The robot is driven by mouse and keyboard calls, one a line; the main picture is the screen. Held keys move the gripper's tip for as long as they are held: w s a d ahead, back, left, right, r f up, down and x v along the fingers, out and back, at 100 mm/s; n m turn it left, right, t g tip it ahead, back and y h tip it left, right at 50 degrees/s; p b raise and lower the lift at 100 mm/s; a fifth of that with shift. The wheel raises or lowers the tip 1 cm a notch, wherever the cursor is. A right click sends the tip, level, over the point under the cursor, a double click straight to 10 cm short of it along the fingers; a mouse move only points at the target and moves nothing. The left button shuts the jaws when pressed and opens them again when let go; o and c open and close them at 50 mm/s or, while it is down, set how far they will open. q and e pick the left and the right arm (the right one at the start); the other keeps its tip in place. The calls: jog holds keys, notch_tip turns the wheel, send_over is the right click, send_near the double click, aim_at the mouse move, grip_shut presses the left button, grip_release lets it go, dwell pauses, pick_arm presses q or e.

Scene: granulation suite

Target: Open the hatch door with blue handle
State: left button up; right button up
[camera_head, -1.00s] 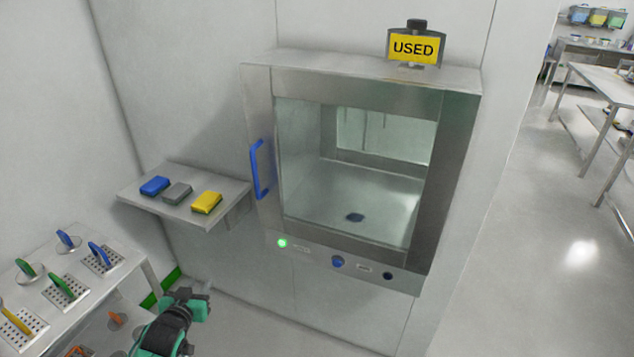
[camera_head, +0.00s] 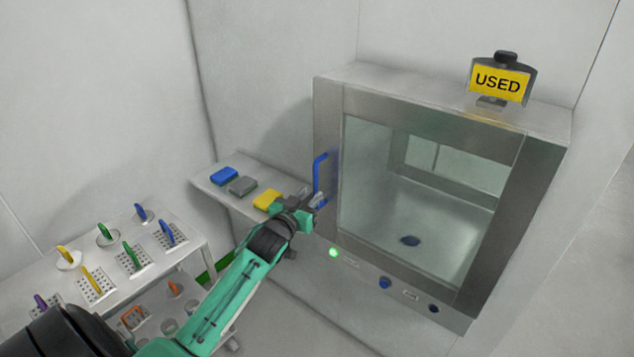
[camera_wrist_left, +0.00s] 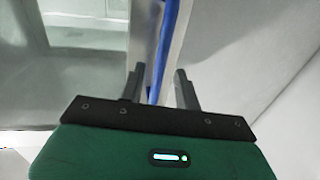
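The hatch (camera_head: 435,100) is a steel-framed box on the wall with a large glass window, and its door looks closed. Its blue vertical handle (camera_head: 319,172) is on the left edge of the door. My left gripper (camera_head: 316,198) is at the lower part of the handle. In the left wrist view, the blue handle (camera_wrist_left: 163,50) runs between the two fingers of my left gripper (camera_wrist_left: 161,85), which stand apart with gaps visible. The fingers do not look closed on it. My right gripper is not in view.
A wall shelf (camera_head: 205,187) left of the hatch holds blue, grey and yellow blocks, close beside my left gripper. A steel cart (camera_head: 200,245) with coloured tools stands at lower left. A yellow USED sign (camera_head: 500,82) stands on the hatch. A green light (camera_head: 333,253) glows below the window.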

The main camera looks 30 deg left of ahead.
aim_at(315, 189)
pick_arm(q)
jog(key=w, duration=0.1)
jog(key=w+p, duration=0.1)
jog(key=w, duration=0.3)
jog(key=shift+a, duration=0.3)
jog(key=shift+s, duration=0.1)
jog(key=shift+c, duration=0.2)
grip_shut()
